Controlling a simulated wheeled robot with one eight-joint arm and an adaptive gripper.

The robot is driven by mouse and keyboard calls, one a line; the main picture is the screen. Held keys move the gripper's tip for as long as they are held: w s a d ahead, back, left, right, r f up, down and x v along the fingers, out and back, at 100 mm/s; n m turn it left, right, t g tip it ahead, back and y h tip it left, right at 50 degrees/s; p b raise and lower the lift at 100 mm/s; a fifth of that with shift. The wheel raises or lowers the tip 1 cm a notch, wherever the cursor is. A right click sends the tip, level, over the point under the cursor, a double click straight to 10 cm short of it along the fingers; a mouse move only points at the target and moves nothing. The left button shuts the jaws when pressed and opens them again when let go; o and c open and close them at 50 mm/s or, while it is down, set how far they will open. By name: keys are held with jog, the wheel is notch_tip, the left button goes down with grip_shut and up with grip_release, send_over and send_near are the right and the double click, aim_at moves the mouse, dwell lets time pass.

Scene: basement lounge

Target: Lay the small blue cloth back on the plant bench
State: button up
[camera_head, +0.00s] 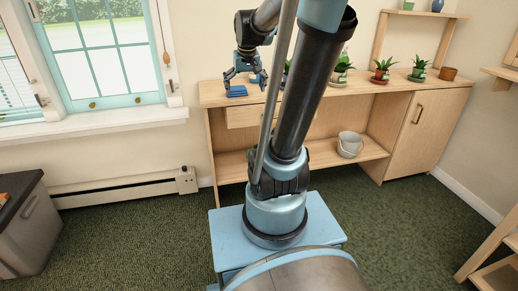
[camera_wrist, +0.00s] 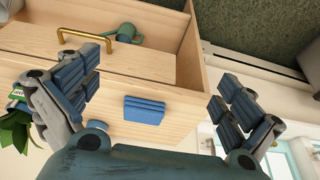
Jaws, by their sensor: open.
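The small blue cloth (camera_head: 236,91) lies folded on the top of the plant bench (camera_head: 215,98), near its left end. It also shows in the wrist view (camera_wrist: 144,110), flat on the pale wood and close to the bench's front edge. My gripper (camera_head: 245,81) is over that end of the bench, just above the cloth. In the wrist view my gripper (camera_wrist: 160,86) is open, its fingers spread wide on either side of the cloth with clear gaps. Nothing is held between them.
Potted plants (camera_head: 382,70) and a brown pot (camera_head: 448,73) stand further right on the bench top. A grey bucket (camera_head: 350,144) sits on the lower shelf. A drawer with a brass handle (camera_wrist: 85,35) and a green watering can (camera_wrist: 122,36) show in the wrist view. A window (camera_head: 100,45) is left.

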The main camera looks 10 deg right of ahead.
jog(key=s+f, duration=0.7)
jog(key=s, duration=0.4)
jog(key=s+f+g, duration=0.1)
jog(key=s+f, duration=0.6)
jog(key=s, duration=0.5)
jog(key=shift+d+f, duration=0.15)
jog(key=shift+f, duration=0.05)
jog(key=shift+w, duration=0.1)
jog(key=shift+w+f, duration=0.2)
jog(key=shift+w, duration=0.2)
